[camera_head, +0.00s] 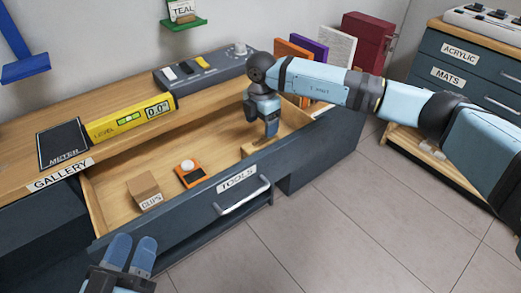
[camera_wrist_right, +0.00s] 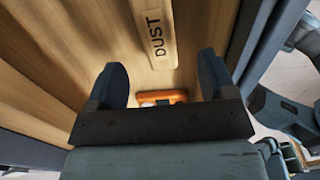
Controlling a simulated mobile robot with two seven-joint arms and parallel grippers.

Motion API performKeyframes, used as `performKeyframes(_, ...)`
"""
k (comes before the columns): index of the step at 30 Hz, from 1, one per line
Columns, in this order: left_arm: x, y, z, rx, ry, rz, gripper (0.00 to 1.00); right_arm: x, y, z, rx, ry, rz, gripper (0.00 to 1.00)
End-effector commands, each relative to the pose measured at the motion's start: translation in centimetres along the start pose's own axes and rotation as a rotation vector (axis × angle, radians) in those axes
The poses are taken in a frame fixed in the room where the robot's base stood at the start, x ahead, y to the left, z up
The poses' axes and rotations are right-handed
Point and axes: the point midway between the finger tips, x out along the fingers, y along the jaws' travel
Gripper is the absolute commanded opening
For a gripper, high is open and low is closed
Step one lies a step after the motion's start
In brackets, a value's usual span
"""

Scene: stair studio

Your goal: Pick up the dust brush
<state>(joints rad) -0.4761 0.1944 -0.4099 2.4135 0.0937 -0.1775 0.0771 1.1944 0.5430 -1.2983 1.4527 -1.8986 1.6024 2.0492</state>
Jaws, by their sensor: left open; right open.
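The dust brush appears in the right wrist view as a pale wooden piece marked DUST (camera_wrist_right: 158,35), lying inside the drawer. In the head view, a pale wooden piece (camera_head: 257,147) under my right gripper seems to be the same thing, partly hidden. My right gripper (camera_head: 269,132) points down into the drawer's right part, just above that piece. In its wrist view the fingers (camera_wrist_right: 160,72) are apart with nothing held, and the DUST piece lies beyond them. My left gripper (camera_head: 131,243) is open and empty in front of the drawer's left front corner.
The open TOOLS drawer (camera_head: 238,183) also holds a CLIPS box (camera_head: 145,188) and an orange device (camera_head: 190,174) with a white knob. A yellow level (camera_head: 130,117), a METER panel (camera_head: 63,145) and a grey switch box (camera_head: 203,67) stand on the bench. Floor in front is clear.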

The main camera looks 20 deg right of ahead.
Motion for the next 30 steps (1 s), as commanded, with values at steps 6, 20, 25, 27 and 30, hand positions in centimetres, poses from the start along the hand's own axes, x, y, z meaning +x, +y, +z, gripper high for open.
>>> performKeyframes(6, 0.1, 0.5, -0.8, -0.009, 0.051, 0.021, 0.43, 2.2, 0.0, -0.1, -0.002, 0.001, 0.000, 0.77)
performKeyframes(20, 0.0, 0.0, 2.4, -0.016, -0.056, 0.027, 0.43, 7.4, 0.3, -0.2, -0.003, 0.002, 0.001, 0.77)
performKeyframes(25, 0.0, 0.0, 2.4, -0.016, -0.059, 0.027, 0.43, 7.4, 0.3, -0.2, -0.003, 0.002, 0.001, 0.77)
performKeyframes(27, 0.0, 0.0, 2.4, -0.016, -0.059, 0.027, 0.43, 7.4, 0.3, -0.2, -0.003, 0.002, 0.001, 0.74)
performKeyframes(30, 0.0, 0.0, 2.4, -0.016, -0.059, 0.027, 0.43, 7.4, 0.3, -0.2, -0.003, 0.002, 0.001, 0.51)
